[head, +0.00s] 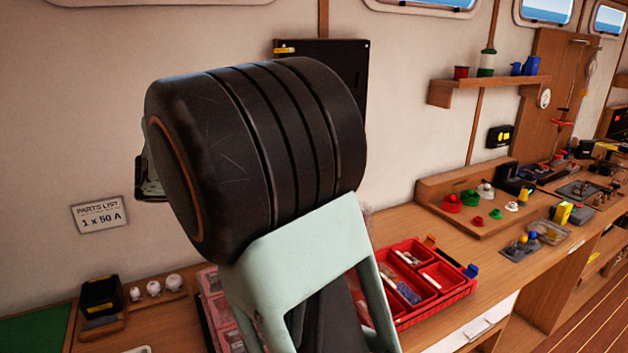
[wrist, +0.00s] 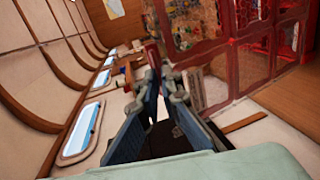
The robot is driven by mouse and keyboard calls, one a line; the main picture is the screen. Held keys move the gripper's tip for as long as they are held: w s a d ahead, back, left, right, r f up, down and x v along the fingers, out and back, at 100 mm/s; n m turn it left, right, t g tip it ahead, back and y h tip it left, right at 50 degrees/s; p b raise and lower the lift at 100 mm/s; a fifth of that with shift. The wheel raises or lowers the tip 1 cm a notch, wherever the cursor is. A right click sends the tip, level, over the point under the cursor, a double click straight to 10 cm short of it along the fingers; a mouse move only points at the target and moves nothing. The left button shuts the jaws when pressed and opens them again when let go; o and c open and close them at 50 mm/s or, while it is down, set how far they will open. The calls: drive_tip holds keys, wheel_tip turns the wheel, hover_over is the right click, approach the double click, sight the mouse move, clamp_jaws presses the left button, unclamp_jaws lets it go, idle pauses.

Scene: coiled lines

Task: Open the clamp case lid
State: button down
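In the head view, a pink, clear-sided case (head: 212,308) stands on the bench, mostly hidden behind my arm. It may be the clamp case; I cannot tell how its lid stands. My gripper (wrist: 153,62) shows in the wrist view, its blue-grey fingers closing together at the tips with nothing visible between them. It points along the room, apart from any case. My gripper is hidden in the head view, where my arm fills the middle.
A red divided tray (head: 437,300) with small parts sits on the wooden bench, right of my arm. A black box (head: 101,296) and several white knobs stand at left. A parts-list sign (head: 100,214) is on the wall. Red see-through panels (wrist: 210,28) show in the wrist view.

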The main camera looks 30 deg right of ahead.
drive_tip(key=shift+s+f, duration=0.15)
drive_tip(key=shift+f, duration=0.55)
drive_tip(key=c, duration=2.2)
unclamp_jaws()
drive_tip(key=shift+d, duration=0.2)
drive_tip(key=shift+o, duration=0.2)
drive_tip(key=shift+r, duration=0.15)
drive_tip(key=shift+a, duration=0.15)
drive_tip(key=v, duration=1.2)
drive_tip(key=shift+w+r, duration=0.15)
drive_tip(key=shift+w, duration=0.1)
